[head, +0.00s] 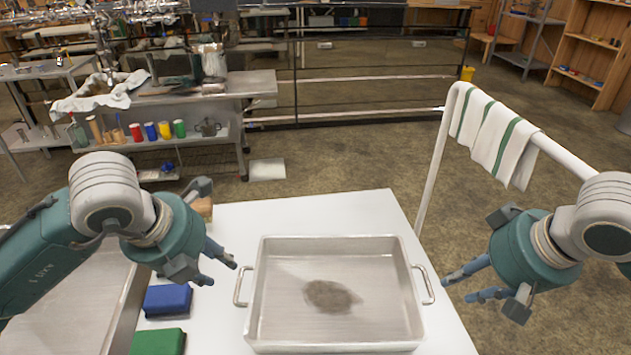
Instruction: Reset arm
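My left gripper (218,268) is open and empty above the white table, to the left of the metal pan. My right gripper (462,285) is open and empty, just to the right of the pan, beyond the table's right edge. Both grippers are apart from the pan handles. The shallow rectangular metal pan (275,300) sits on the white table (330,208). It has a loop handle at each side and a dark grey-brown patch on its floor.
A blue block (167,300) and a green block (158,342) lie left of the pan. A white rail (437,150) with a green-striped towel (495,135) stands at the right. A metal bench (235,85) with coloured containers stands behind. Floor between is mostly open.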

